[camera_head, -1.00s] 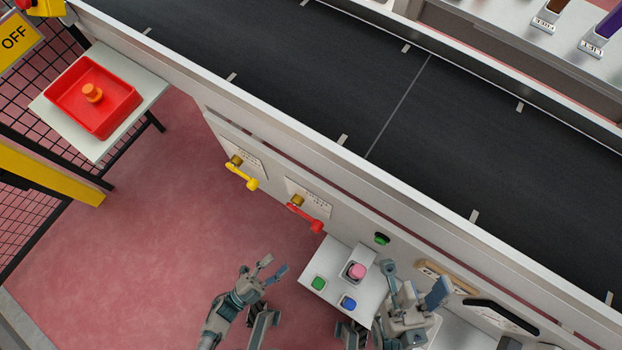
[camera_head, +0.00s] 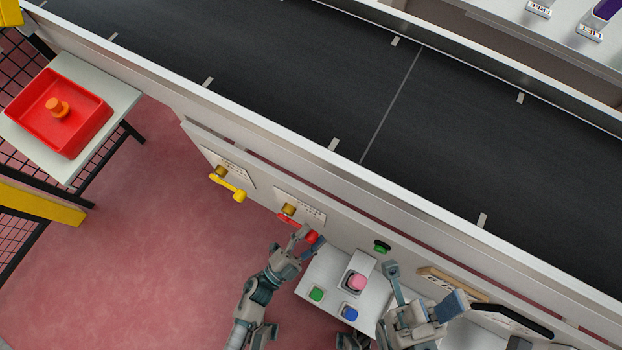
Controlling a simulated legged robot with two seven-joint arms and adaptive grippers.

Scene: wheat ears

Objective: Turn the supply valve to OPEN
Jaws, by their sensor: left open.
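Two valves with lever handles sit on the side panel of the conveyor: one with a yellow handle (camera_head: 229,187) and one with a red handle (camera_head: 287,219). Each has a brass-coloured hub and a white label plate whose print is too small to read, so I cannot tell which is the supply valve. My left gripper (camera_head: 304,238) is open, with its fingers at the knob end of the red handle and partly covering it. I cannot tell whether they touch. My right gripper (camera_head: 424,284) is open and empty, above the right side of the button box.
A button box (camera_head: 323,273) with pink, green and blue buttons stands right of my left gripper. The black conveyor belt (camera_head: 290,75) runs behind. The pink floor at lower left is clear.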

